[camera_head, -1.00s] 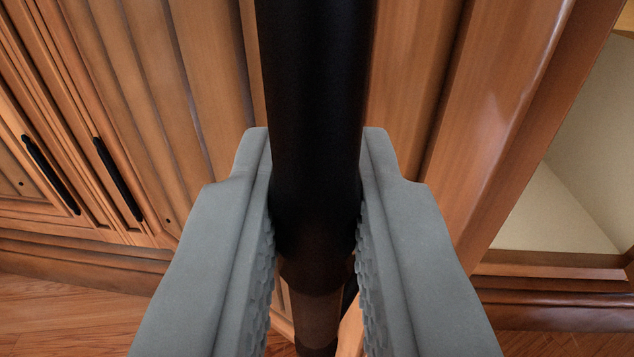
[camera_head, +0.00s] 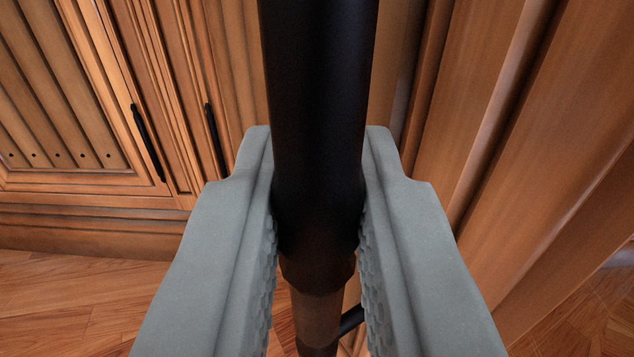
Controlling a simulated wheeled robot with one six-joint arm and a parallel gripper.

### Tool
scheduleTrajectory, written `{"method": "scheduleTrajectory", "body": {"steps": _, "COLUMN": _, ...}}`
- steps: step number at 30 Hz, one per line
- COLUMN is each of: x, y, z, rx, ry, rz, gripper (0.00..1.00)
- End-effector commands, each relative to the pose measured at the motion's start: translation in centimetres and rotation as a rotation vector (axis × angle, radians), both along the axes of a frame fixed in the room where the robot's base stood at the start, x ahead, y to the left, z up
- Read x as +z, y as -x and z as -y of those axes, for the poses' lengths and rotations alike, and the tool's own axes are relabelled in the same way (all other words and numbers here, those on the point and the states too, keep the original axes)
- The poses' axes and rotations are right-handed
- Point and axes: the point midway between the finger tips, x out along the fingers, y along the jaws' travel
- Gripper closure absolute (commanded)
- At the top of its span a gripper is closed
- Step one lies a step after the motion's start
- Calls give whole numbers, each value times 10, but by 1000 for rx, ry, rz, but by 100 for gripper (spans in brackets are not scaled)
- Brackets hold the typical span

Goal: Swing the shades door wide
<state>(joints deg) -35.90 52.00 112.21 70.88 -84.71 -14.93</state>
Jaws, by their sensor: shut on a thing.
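My gripper (camera_head: 316,225) is shut on a thick black bar handle (camera_head: 318,110), with one grey jaw on each side of it. The handle runs from the top of the view down between the jaws, and its lower part shows brownish below them. A short black mount (camera_head: 352,319) shows beside the handle's lower end. The wooden door (camera_head: 490,130) that it seems to belong to stands at the right, seen at a steep angle. My jaws hide part of the door.
Wooden cabinet doors (camera_head: 60,90) with two slim black handles (camera_head: 147,142) stand at the left, above a wooden base. Plank floor (camera_head: 90,295) is clear at the lower left. More floor (camera_head: 590,315) shows at the lower right.

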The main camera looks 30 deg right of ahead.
Motion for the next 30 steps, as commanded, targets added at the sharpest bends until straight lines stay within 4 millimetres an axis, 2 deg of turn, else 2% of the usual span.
{"method": "scheduleTrajectory", "body": {"steps": 14, "x": 0, "y": -1, "z": -5, "rx": 1, "ry": -1, "rz": 1, "gripper": 100}}
{"method": "scheduleTrajectory", "body": {"steps": 15, "x": 0, "y": -1, "z": -5, "rx": 1, "ry": -1, "rz": 1, "gripper": 80}}
{"method": "scheduleTrajectory", "body": {"steps": 18, "x": 0, "y": -1, "z": -5, "rx": 1, "ry": -1, "rz": 1, "gripper": 64}}
{"method": "scheduleTrajectory", "body": {"steps": 30, "x": 0, "y": 5, "z": -10, "rx": 3, "ry": 0, "rz": 0, "gripper": 64}}
